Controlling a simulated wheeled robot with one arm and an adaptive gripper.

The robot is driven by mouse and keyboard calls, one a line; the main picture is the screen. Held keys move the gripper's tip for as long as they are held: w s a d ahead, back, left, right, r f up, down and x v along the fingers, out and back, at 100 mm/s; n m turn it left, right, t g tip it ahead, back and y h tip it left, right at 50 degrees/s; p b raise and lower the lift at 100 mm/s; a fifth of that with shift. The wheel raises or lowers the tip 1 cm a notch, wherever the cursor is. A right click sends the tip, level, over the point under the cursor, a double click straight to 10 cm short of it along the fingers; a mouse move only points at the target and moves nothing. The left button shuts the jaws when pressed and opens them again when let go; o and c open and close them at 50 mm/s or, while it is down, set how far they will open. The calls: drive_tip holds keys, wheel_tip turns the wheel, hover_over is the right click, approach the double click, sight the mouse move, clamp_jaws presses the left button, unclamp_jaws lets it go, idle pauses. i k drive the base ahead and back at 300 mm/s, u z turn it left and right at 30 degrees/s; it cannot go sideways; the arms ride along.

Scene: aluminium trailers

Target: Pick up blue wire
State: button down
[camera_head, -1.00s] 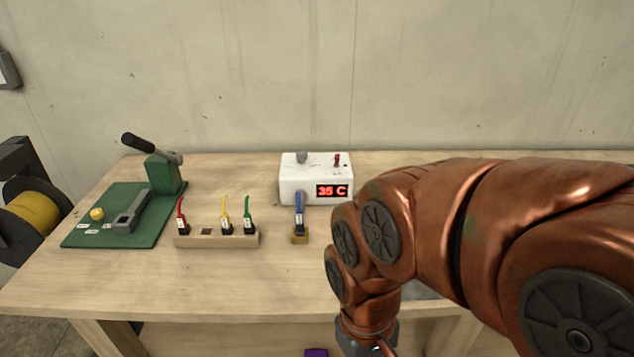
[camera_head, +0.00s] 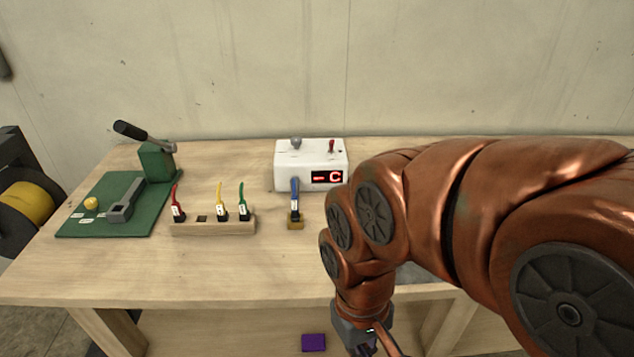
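A wooden holder (camera_head: 213,228) carries red (camera_head: 177,205), yellow (camera_head: 221,205) and green (camera_head: 241,205) wires, with one empty slot. A green press (camera_head: 157,163) stands at the left. A purple item (camera_head: 313,342) lies below the table's front. The tabletop before the holder is clear.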

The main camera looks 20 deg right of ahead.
sight(295, 198)
drive_tip(key=z, duration=0.05)
drive_tip(key=k, duration=0.5)
drive_tip(key=u, duration=2.3)
drive_tip(key=i, duration=1.5)
drive_tip(key=z, duration=2.35)
